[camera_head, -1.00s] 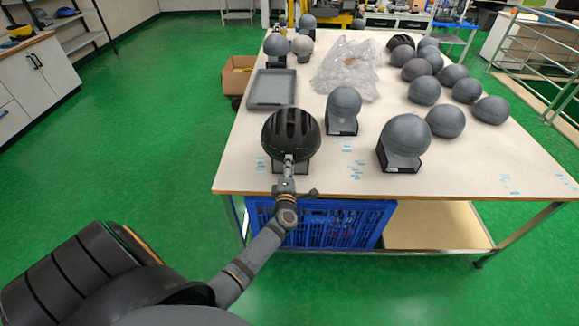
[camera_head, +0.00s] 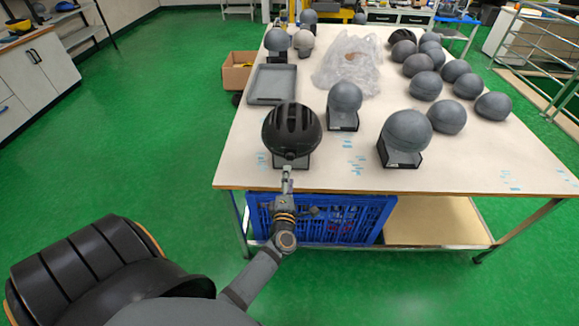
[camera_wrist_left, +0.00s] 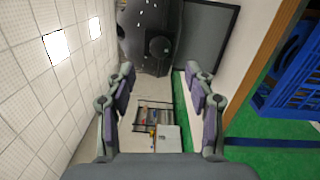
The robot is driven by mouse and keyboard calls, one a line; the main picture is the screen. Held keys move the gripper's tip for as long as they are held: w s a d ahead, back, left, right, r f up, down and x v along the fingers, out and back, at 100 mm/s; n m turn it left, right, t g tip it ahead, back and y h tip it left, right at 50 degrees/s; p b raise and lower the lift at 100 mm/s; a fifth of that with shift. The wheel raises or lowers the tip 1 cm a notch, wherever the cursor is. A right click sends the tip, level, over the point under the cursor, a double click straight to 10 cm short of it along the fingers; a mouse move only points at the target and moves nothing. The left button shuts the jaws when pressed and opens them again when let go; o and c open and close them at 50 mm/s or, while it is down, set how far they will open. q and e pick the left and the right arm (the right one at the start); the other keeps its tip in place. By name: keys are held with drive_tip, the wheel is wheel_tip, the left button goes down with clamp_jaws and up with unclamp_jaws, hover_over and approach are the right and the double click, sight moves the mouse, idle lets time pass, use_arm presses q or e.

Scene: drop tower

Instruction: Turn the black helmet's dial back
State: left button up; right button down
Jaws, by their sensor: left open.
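The black helmet (camera_head: 292,127) sits on a dark stand near the table's front edge, with vents running over its top. Its small dark round dial (camera_head: 289,155) is low on the side facing me. In the left wrist view the dial (camera_wrist_left: 160,46) shows beyond the fingers, with part of the helmet (camera_wrist_left: 146,18) above it. My left gripper (camera_head: 287,172) is in front of the helmet, just below the dial in the picture and apart from it. In the left wrist view the gripper (camera_wrist_left: 160,75) is open and empty. My right gripper is not in view.
The table (camera_head: 215,160) holds a grey tray (camera_head: 272,84) behind the helmet, clear plastic wrap (camera_head: 347,62) and several grey head forms (camera_head: 404,132) to the right. A blue crate (camera_head: 335,222) stands below the table's front edge. Green floor (camera_head: 150,130) is clear at left.

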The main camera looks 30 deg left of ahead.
use_arm(q)
drive_tip(key=shift+v, duration=1.95)
drive_tip(key=s+d+f+m+g+h, duration=0.25)
drive_tip(key=f+m, duration=0.25)
drive_tip(key=f, duration=0.4)
drive_tip(key=s+d+f+m+g+h, duration=0.1)
drive_tip(key=s+d+f+m+h, duration=0.15)
drive_tip(key=f+m, duration=0.45)
drive_tip(key=s+d+f+m+g+h, duration=0.1)
drive_tip(key=s+f+m+h, duration=0.25)
drive_tip(key=f, duration=0.75)
drive_tip(key=s+a+f+m+g, duration=0.1)
drive_tip(key=s+f+m+g, duration=0.4)
drive_tip(key=s, duration=1)
drive_tip(key=s+a+f+m+g, duration=0.2)
drive_tip(key=s+f+m+g, duration=0.3)
drive_tip(key=s+f, duration=0.7)
drive_tip(key=s, duration=0.3)
drive_tip(key=shift+a, duration=0.2)
